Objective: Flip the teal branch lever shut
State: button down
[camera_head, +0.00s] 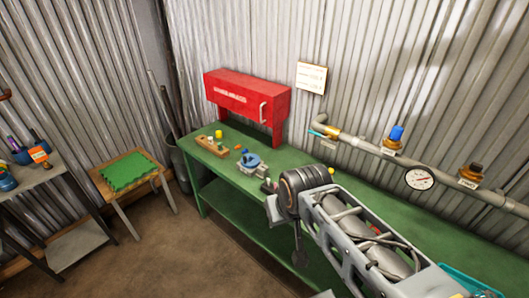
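A small teal lever (316,132) shows at the left end of the grey wall pipe (362,146), beside a brass fitting (332,131). It points to the left, roughly in line with the pipe; at this size I cannot tell its exact setting. My arm reaches in from the lower right, and its dark joint stands in front of the green bench, below the lever and apart from it. The fingers of my gripper cannot be made out clearly around the arm's end, so its opening and anything in it are hidden.
The pipe also carries a blue-capped valve (396,134), a round gauge (419,178) and a brown-capped valve (475,170). A red cabinet (247,97) stands on the green bench (225,170). A blue item (250,161) and a wooden tray (211,145) lie there.

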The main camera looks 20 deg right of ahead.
aim_at(313, 132)
jog(key=u, duration=0.45)
jog(key=k, duration=0.65)
jog(key=u, duration=0.8)
jog(key=i, duration=2.15)
jog(key=z, duration=1.45)
jog(key=i, duration=1)
jog(key=z, duration=1.05)
